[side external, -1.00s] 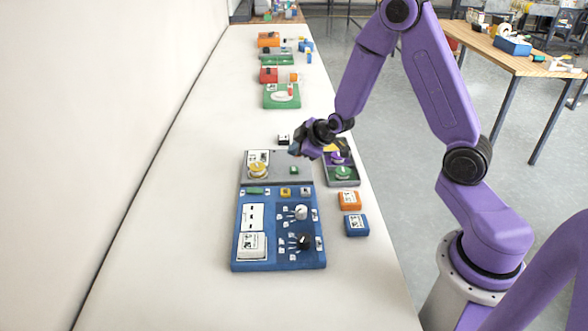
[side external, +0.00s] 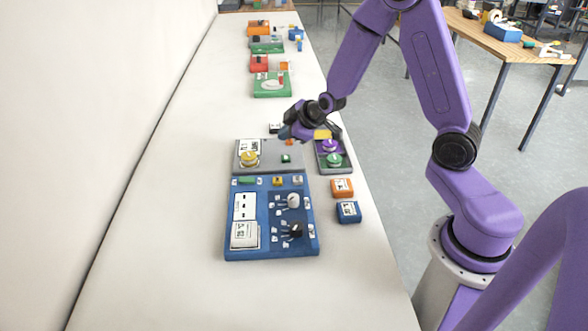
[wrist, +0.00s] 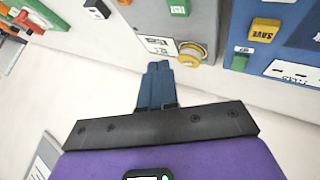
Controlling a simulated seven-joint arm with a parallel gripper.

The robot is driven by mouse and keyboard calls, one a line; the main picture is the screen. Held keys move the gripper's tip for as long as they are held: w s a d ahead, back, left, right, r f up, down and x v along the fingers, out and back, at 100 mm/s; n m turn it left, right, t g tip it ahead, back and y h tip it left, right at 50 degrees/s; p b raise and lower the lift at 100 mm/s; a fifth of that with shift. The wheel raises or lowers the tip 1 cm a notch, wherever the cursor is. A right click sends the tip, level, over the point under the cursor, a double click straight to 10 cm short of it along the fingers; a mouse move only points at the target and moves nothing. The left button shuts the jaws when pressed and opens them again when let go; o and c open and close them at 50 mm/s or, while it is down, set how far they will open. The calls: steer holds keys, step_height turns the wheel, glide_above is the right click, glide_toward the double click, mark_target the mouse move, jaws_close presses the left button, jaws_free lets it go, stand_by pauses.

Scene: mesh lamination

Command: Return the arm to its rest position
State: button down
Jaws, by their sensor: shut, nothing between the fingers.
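My purple arm holds my gripper (side external: 283,134) above the far edge of the grey panel (side external: 291,149), clear of the table. In the wrist view my gripper (wrist: 158,78) shows two blue fingers pressed together with nothing between them. They hang over bare white table, just in front of the yellow knob (wrist: 193,52) on the grey panel (wrist: 195,17). In the side view the same yellow knob (side external: 249,160) sits on the panel's left part. My gripper covers some of the panel's far edge.
A blue panel (side external: 271,249) with switches lies nearest. Right of the panels are a tray with purple and green knobs (side external: 334,159), an orange block (side external: 342,187) and a blue block (side external: 348,212). Green and red modules (side external: 272,90) stand farther back. The table's left strip is clear.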

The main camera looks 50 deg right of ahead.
steer(key=s+a+r+n+g+y, duration=0.1)
steer(key=s+a+r+g+y, duration=0.15)
steer(key=s+a, duration=0.5)
steer(key=s+a+r+n+g+y, duration=0.1)
steer(key=s+a+r+g, duration=0.15)
steer(key=s+a, duration=0.55)
steer(key=s+d+r+n+g+h, duration=0.1)
steer(key=s+d+g, duration=0.1)
steer(key=s, duration=0.7)
steer(key=s+d+r+n+g+h, duration=0.1)
steer(key=s+d+r, duration=0.1)
steer(key=s, duration=0.8)
steer(key=shift+s+d+r+g+h, duration=0.2)
steer(key=shift+d+r+g+h, duration=0.05)
steer(key=shift+d+g+h, duration=0.15)
steer(key=c, duration=1.8)
jaws_free()
